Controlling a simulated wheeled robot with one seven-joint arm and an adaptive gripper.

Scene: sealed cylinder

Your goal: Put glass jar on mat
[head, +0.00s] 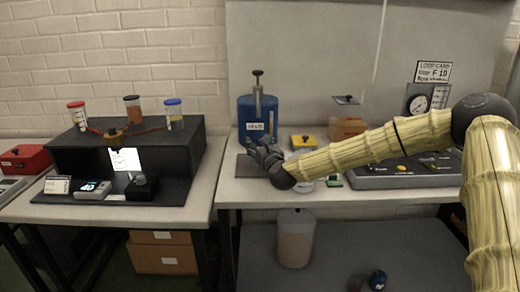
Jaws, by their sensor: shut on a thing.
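My gripper (262,152) is dark and small in the head view, in front of the blue cylinder and over or beside the mat. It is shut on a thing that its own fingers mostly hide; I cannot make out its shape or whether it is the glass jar. A flat dark grey mat (247,171) lies on the right-hand table, left of and partly behind the gripper. I cannot tell whether the held thing touches the mat. No glass jar shows clearly on the tabletop.
A blue cylinder (244,113) stands close behind the gripper. A yellow-topped box (304,142), a brown box (347,128) and a grey panel with a gauge (417,103) lie to the right. A lidded translucent container (295,240) stands on the lower shelf.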

